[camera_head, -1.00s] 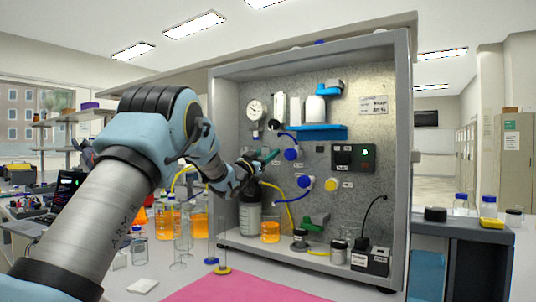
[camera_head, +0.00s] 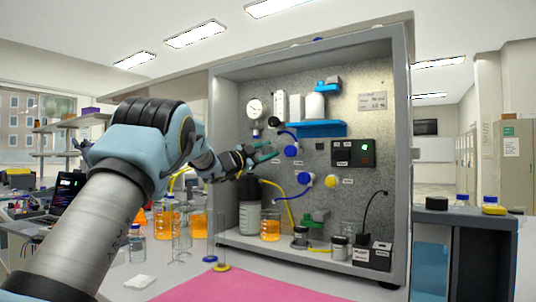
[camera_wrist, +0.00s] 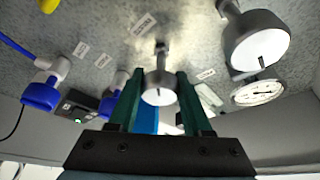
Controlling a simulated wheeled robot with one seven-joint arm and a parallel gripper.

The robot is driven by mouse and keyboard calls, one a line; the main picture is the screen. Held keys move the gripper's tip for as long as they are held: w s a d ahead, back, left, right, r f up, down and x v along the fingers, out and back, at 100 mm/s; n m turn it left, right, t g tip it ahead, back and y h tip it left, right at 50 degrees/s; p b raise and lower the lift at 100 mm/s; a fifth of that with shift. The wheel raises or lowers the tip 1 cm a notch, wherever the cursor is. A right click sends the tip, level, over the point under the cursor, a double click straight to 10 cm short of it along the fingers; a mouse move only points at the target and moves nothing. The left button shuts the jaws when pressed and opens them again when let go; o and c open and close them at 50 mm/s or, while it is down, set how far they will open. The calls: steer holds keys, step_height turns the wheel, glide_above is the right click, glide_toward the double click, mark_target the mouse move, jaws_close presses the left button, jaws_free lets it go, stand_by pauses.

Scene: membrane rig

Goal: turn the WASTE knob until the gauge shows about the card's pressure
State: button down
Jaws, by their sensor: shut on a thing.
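My gripper (camera_head: 265,154) reaches the metal back panel of the rig, below the gauge (camera_head: 254,108) and left of a blue knob (camera_head: 291,150). In the wrist view its two green fingers (camera_wrist: 158,105) are shut on a silver round knob (camera_wrist: 158,95), one on each side, with a dark line on the knob's face. A label plate (camera_wrist: 144,24) sits beyond it; I cannot read its word. The gauge also shows in the wrist view (camera_wrist: 258,92), tilted; its needle reading is too small to tell. The card (camera_head: 372,102) is at the panel's upper right, its writing too blurred to read.
A larger silver cylinder (camera_wrist: 255,40) stands close to the fingers in the wrist view. Blue shelf (camera_head: 318,129), black box with green light (camera_head: 353,152), yellow knob (camera_head: 331,181) and tubing are nearby. Bottles and glassware stand below on the bench, beside a pink mat (camera_head: 235,284).

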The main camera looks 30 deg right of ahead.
steer(key=shift+f+m+g+y, duration=0.1)
steer(key=shift+m+g+y, duration=0.25)
steer(key=shift+m, duration=0.75)
steer(key=shift+c, duration=1.7)
jaws_free()
steer(key=b+v, duration=0.3)
steer(key=v, duration=0.7)
steer(key=shift+a, duration=0.4)
steer(key=shift+f, duration=0.15)
